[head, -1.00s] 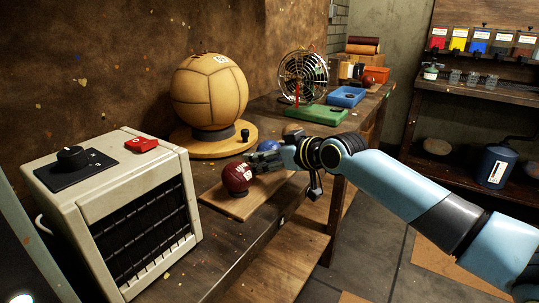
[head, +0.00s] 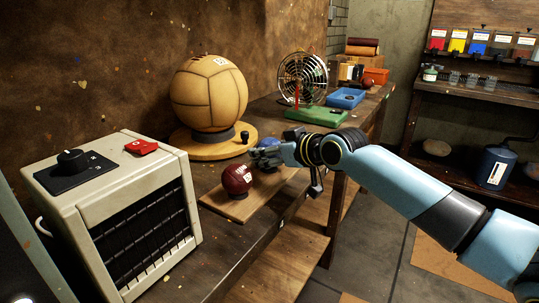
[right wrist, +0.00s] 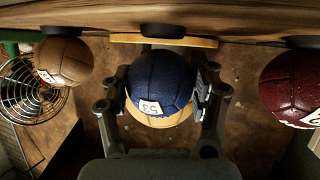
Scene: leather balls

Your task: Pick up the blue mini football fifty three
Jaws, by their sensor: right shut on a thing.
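The blue mini football (right wrist: 160,82) shows a white label reading 53 in the right wrist view. My right gripper (right wrist: 160,95) is shut on it, with one finger on each side. The ball looks slightly apart from its dark ring (right wrist: 163,30); the picture there is upside down. In the head view my right gripper (head: 266,155) is just behind a dark red ball and hides most of the blue ball (head: 269,142). My left gripper is not in view.
The dark red ball (head: 237,179) sits close by on the wooden board (head: 240,208); it also shows in the right wrist view (right wrist: 293,88). A tan ball (right wrist: 63,61) is on the other side. A large tan ball (head: 208,92) and a fan (head: 302,78) stand behind.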

